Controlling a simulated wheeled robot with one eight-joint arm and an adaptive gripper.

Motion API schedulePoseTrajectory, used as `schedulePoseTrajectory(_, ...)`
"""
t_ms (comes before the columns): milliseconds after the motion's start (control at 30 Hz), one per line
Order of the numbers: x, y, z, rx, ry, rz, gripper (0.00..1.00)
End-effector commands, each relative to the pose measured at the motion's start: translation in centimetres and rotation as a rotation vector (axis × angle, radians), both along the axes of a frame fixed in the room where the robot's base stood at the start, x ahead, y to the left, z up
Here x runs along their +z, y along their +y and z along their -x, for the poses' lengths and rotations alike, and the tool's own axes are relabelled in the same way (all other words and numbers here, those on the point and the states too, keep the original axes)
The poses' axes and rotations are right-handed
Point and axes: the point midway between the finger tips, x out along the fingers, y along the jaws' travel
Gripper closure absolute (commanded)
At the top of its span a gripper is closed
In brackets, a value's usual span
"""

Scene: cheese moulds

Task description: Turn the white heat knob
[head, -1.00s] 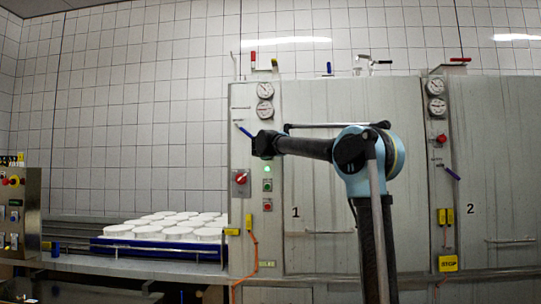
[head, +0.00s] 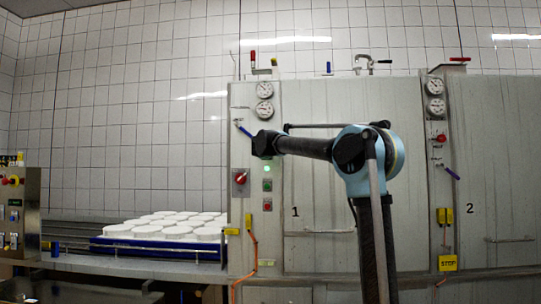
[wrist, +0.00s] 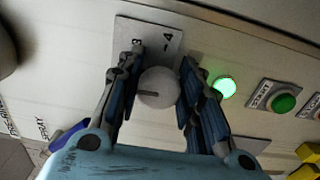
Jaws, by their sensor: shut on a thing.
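The white heat knob (wrist: 158,88) is round with a dark pointer line that points left in the wrist view. It sits in front of a grey scale plate (wrist: 155,38) with the numbers 3 and 4 showing; the rest of the scale is hidden behind the knob and fingers. My gripper (wrist: 162,62) has one finger on each side of the knob and is shut on it. In the head view my arm's end is at the panel of cabinet 1, and it hides the knob there.
A lit green lamp (wrist: 224,87) is close to the right finger, with a green button (wrist: 284,102) beyond it. A blue lever (wrist: 66,136) is at the lower left of the wrist view. A red rotary switch (head: 240,177) is lower on the panel. White moulds (head: 165,227) stand at left.

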Motion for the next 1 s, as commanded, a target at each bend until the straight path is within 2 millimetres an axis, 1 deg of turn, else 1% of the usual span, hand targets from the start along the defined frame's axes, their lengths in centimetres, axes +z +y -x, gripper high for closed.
schedulePoseTrajectory(33,0.1,-0.2,-0.1,-0.004,-0.001,0.001,0.60)
schedulePoseTrajectory(100,0.1,-0.2,-0.1,-0.003,-0.001,0.002,0.47)
schedulePoseTrajectory(400,0.0,0.0,0.0,-0.001,0.000,0.001,0.47)
schedulePoseTrajectory(567,0.1,0.0,0.7,0.000,0.000,0.001,0.47)
schedulePoseTrajectory(767,0.1,0.1,3.5,0.002,0.000,0.001,0.47)
schedulePoseTrajectory(1000,0.1,0.2,7.7,0.002,0.000,0.000,0.47)
